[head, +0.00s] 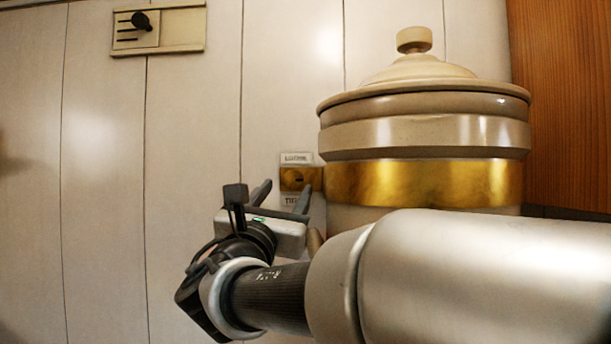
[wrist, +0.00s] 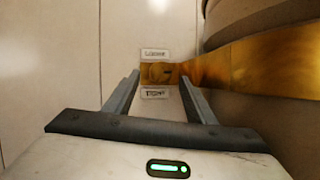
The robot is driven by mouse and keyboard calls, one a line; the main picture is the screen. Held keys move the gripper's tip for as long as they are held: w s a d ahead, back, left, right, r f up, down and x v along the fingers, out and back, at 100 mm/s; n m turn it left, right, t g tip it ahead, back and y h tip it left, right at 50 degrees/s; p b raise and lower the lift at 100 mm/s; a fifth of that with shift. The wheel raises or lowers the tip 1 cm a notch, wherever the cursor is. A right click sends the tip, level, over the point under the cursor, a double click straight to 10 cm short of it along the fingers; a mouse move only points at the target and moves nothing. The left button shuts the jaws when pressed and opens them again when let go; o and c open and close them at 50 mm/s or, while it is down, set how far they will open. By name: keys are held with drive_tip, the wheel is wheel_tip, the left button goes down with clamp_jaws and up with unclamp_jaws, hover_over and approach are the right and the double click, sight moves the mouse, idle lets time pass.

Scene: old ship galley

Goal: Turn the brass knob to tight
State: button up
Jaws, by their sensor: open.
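The brass knob (head: 298,179) shows as a small brass block with a dark mark on its face, beside the large canister. It also shows in the wrist view (wrist: 154,73). A label (head: 296,158) above it seems to read "LOOSE", and a partly hidden label (wrist: 155,93) below it seems to read "TIGHT". My gripper (head: 284,194) is open and empty, its fingers pointing at the knob. In the wrist view the fingertips (wrist: 160,79) stand to either side of the knob and look nearer than it. I see no contact.
A cream lidded canister (head: 425,138) with a brass band (head: 425,183) stands close to the right of the knob and my gripper. A wooden panel (head: 562,100) is at far right. A wall plate with a black lever (head: 142,21) is at upper left.

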sight(293, 182)
drive_tip(key=p+x, duration=0.1)
drive_tip(key=x, duration=0.5)
drive_tip(key=shift+w+d+r, duration=0.1)
drive_tip(key=shift+w, duration=0.2)
drive_tip(key=c, duration=1)
